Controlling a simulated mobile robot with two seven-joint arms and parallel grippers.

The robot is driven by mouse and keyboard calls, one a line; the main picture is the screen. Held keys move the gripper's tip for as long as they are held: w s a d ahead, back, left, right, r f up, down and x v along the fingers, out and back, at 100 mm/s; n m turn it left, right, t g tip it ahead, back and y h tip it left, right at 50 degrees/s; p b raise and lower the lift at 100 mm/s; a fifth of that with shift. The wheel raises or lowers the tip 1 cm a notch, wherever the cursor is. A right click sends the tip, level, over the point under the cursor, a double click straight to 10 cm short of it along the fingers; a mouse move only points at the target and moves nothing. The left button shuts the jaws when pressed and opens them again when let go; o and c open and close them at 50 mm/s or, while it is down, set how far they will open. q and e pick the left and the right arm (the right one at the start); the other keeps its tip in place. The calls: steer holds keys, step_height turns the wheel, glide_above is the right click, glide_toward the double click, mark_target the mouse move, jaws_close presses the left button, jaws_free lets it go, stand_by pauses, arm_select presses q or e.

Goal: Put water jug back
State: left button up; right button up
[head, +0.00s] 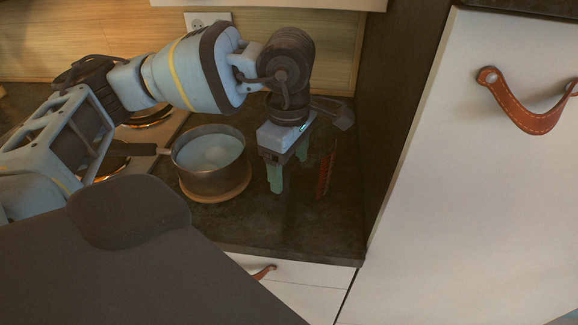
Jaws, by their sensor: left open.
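My left gripper (289,172) points down over the dark counter at the right of the saucepan. Its greenish fingers are apart and I see nothing held between them. A narrow dark and red thing (325,174) stands just right of the fingers, partly lost against the dark counter; I cannot tell whether it is part of the water jug. No jug shows clearly. My right gripper is not in view.
A saucepan (212,182) with pale blue contents sits on a round wooden board (216,197), its handle to the left. Behind it is a hob (150,118). A tall white cabinet door (480,170) with a leather pull (520,108) closes off the right.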

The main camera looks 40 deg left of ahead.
arm_select(q)
step_height(320, 180, up, 9)
steer(key=shift+r, duration=0.2)
steer(key=shift+s+r, duration=0.1)
steer(key=shift+r, duration=0.7)
steer(key=shift+f, duration=0.1)
